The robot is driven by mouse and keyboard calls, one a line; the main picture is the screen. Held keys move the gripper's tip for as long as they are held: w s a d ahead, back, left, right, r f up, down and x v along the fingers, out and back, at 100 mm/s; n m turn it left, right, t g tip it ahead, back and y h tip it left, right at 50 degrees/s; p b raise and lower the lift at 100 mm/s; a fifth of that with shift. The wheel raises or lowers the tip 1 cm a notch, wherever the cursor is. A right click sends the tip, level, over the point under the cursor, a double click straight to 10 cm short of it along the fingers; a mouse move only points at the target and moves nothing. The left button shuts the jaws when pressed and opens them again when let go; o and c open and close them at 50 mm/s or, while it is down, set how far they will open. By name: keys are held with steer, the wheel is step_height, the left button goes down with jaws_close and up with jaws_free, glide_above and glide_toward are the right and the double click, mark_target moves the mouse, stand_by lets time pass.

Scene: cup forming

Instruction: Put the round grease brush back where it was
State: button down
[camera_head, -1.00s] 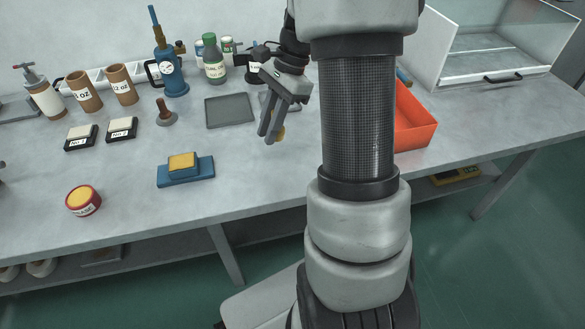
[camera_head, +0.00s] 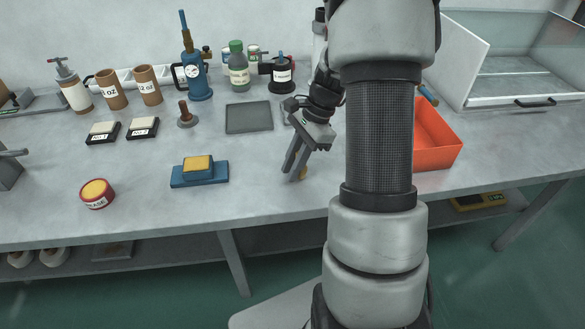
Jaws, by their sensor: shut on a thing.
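My gripper (camera_head: 296,174) is shut and points down over the front middle of the table, right of the blue holder. A red grease tin (camera_head: 97,195) with a yellow top stands at the front left. A blue holder (camera_head: 200,177) with a yellow block on it lies between the tin and my gripper.
A flat grey tray (camera_head: 249,117) and a brown-handled tool (camera_head: 187,115) on a round base lie behind. An orange bin (camera_head: 437,136) stands right, partly behind my arm. Bottles and cups line the back. The table around my gripper's left side is clear.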

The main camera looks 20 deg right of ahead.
steer(key=shift+f, duration=0.1)
steer(key=shift+f, duration=0.15)
steer(key=c, duration=1.6)
jaws_free()
steer(key=shift+c, duration=0.2)
steer(key=p+v, duration=0.2)
steer(key=v, duration=1)
steer(key=shift+r, duration=0.25)
